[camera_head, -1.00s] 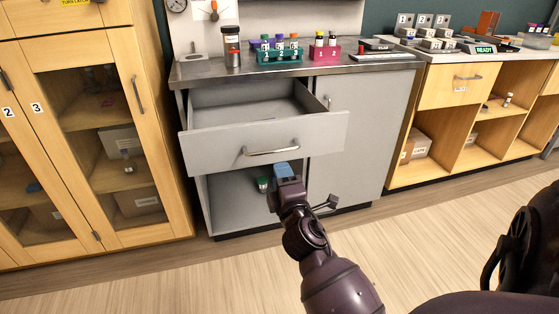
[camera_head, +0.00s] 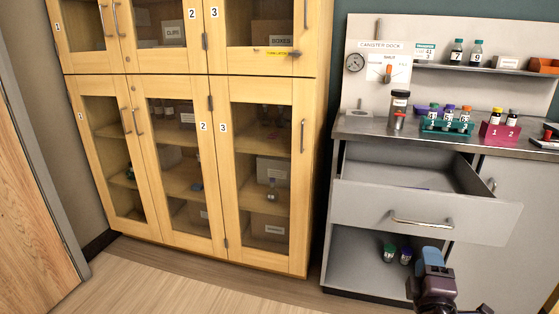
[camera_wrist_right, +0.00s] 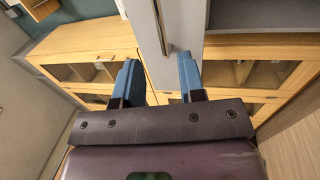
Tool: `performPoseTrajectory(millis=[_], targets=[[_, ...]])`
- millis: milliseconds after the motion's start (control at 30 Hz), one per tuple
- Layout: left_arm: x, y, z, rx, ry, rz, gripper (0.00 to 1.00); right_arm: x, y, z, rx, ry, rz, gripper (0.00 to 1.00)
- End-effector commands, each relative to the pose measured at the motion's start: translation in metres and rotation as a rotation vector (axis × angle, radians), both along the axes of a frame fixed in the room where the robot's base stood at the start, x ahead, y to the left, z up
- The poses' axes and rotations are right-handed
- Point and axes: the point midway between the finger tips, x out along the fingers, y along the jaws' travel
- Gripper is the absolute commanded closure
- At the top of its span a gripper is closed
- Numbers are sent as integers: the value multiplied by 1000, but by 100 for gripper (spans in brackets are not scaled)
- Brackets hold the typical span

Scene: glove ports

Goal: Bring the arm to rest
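My right gripper (camera_head: 432,262) is at the bottom right of the head view, in front of the grey cabinet and below its pulled-out drawer (camera_head: 420,212). In the right wrist view its two blue fingers (camera_wrist_right: 160,82) are apart, so it is open. A grey panel edge (camera_wrist_right: 150,30) shows beyond the fingers, and no held object is seen. The rest of my right arm is mostly cut off by the frame. My left gripper is not in view.
Below the drawer, an open compartment (camera_head: 350,262) holds small capped vials (camera_head: 390,252). The counter (camera_head: 365,127) carries a green vial rack (camera_head: 446,126) and a pink one (camera_head: 498,134). A wooden glass-door cabinet (camera_head: 218,160) stands left. The floor (camera_head: 190,285) before it is clear.

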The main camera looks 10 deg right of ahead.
Motion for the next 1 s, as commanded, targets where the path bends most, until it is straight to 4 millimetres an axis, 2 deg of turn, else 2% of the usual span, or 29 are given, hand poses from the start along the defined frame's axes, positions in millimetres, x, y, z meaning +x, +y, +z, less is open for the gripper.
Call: performPoseTrajectory(millis=[167,367,567,700,833,1000], targets=[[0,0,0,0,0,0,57,-13,5,-12,50,11,33,63],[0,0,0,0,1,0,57,-57,27,-52,266,55,140,63],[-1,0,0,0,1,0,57,-115,57,-94,554,131,224,63],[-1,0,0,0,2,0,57,-162,81,-120,776,201,247,63],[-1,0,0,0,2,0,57,-208,105,-138,987,267,242,63],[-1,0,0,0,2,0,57,-259,132,-151,1218,336,205,63]])
